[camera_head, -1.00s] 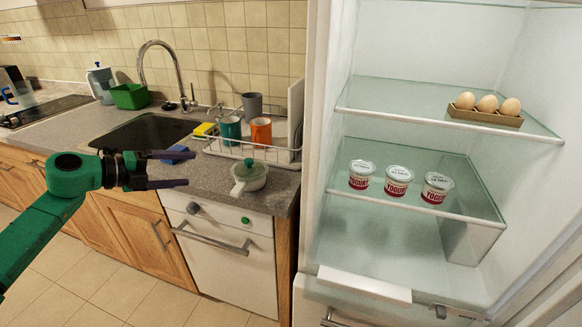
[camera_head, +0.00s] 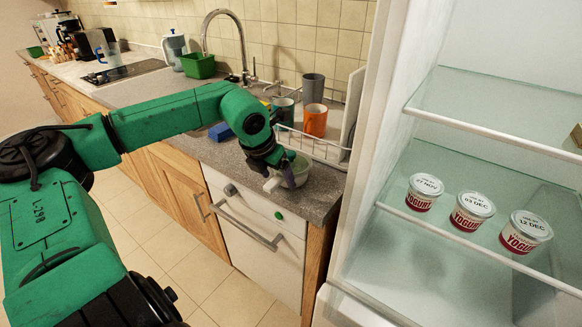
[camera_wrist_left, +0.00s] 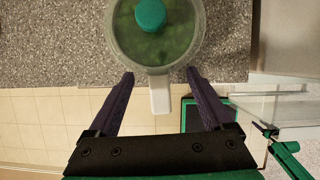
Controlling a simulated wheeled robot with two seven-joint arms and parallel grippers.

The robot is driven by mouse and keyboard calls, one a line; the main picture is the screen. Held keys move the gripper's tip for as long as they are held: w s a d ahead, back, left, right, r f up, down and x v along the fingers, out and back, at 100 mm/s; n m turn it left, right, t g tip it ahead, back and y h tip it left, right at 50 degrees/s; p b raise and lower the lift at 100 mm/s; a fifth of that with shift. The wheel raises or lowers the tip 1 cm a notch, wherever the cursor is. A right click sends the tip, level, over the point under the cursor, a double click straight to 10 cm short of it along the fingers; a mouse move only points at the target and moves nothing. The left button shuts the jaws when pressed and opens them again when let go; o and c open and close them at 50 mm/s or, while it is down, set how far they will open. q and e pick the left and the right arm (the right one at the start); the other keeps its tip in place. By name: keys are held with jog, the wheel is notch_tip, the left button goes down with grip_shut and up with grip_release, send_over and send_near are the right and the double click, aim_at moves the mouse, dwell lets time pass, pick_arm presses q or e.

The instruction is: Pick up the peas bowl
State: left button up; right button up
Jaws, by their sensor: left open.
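The peas bowl (camera_head: 300,171) is a small pale bowl with a handle, standing on the counter's front edge beside the dish rack. In the left wrist view the bowl (camera_wrist_left: 190,40) shows green contents through a clear lid with a round green knob. Its white handle (camera_wrist_left: 160,95) points toward my gripper and lies between the fingers. My left gripper (camera_head: 279,176) is at the bowl, partly covering it in the head view. In the left wrist view its two dark fingers (camera_wrist_left: 158,82) are open, one either side of the handle.
A dish rack (camera_head: 318,147) with an orange cup (camera_head: 315,120) and other cups stands just behind the bowl. A blue sponge (camera_head: 220,131) lies to its left. The open fridge with yogurt pots (camera_head: 472,211) is to the right. A dishwasher front (camera_head: 250,235) is below.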

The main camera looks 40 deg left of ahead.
pick_arm(q)
jog(key=shift+x, duration=1)
jog(key=shift+w+f, duration=0.1)
jog(key=shift+w, duration=0.05)
jog(key=shift+a, duration=0.1)
grip_shut()
